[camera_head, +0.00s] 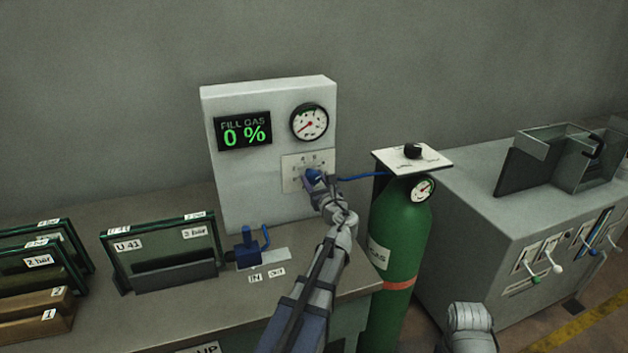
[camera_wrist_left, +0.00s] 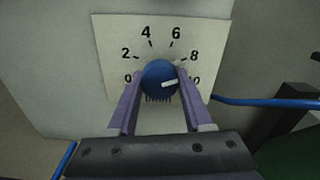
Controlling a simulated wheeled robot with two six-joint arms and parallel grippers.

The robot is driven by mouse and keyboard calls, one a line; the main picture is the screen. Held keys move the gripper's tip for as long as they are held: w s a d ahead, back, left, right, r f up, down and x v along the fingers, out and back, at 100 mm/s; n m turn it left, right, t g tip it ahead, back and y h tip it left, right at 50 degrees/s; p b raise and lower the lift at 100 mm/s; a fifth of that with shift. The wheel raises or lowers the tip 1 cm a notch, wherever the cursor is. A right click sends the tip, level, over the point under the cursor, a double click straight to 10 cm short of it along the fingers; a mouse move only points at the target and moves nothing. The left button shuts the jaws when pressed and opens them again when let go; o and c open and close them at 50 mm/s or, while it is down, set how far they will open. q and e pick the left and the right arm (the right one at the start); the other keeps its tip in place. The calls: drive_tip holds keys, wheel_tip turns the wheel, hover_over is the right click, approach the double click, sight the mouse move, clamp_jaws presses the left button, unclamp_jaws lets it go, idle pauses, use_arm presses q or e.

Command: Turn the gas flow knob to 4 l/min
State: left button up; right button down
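The gas flow knob (camera_wrist_left: 160,78) is blue and round, on a white dial plate (camera_wrist_left: 110,40) marked from 0 to 10. Its white pointer faces right, toward the 10 mark. My left gripper (camera_wrist_left: 160,82) has one finger on each side of the knob, with the fingertips against its sides. In the head view my left gripper (camera_head: 316,184) is at the knob on the front of the grey box (camera_head: 235,190), partly hiding the dial. My right gripper is not in view.
The box's display (camera_head: 243,131) reads "FILL GAS 0 %", beside a round gauge (camera_head: 309,122). A blue hose (camera_head: 362,177) runs right toward a green gas cylinder (camera_head: 398,235). A blue valve (camera_head: 249,250) stands below the box. Framed panels (camera_head: 165,248) stand left.

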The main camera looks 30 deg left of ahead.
use_arm(q)
clamp_jaws()
drive_tip(key=shift+n, duration=0.3)
drive_tip(key=n, duration=0.3)
drive_tip(key=shift+n, duration=0.3)
drive_tip(key=n, duration=0.4)
drive_tip(key=shift+n, duration=0.3)
drive_tip(key=n, duration=0.4)
drive_tip(key=shift+n, duration=0.3)
drive_tip(key=shift+r+n, duration=0.1)
drive_tip(key=shift+n, duration=2)
